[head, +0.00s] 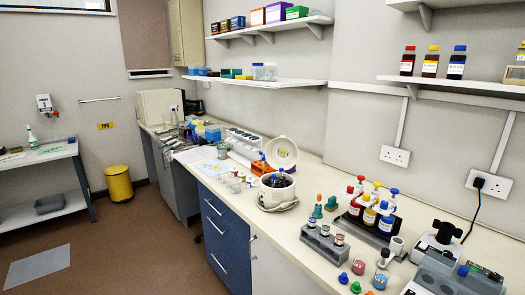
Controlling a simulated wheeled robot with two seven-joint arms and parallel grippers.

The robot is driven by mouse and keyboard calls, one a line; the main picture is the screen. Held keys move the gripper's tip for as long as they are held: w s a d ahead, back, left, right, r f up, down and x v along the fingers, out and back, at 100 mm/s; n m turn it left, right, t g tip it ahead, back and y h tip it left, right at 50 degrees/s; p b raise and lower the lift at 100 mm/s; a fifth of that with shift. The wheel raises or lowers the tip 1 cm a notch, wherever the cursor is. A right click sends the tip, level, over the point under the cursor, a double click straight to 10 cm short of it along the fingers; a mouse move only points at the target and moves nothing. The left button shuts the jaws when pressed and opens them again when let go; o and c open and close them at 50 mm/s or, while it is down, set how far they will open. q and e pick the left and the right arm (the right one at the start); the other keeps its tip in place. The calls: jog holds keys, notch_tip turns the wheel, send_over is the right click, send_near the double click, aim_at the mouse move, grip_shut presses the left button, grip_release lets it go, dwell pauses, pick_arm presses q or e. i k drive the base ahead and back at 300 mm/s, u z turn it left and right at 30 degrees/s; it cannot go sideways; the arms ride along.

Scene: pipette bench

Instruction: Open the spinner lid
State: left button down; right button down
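The spinner (276,197) is a small round white machine on the bench, near the middle of the head view. Its round pale lid (283,150) stands raised, tilted up behind the body, and the dark inside shows. Blue-topped pieces stand in the opening; they are too small to make out well. Neither of my grippers is in view.
Wall shelves (255,83) hang above.

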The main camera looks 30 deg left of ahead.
aim_at(272, 159)
jog(key=u, duration=2.4)
jog(key=i, duration=1.65)
jog(key=z, duration=2.7)
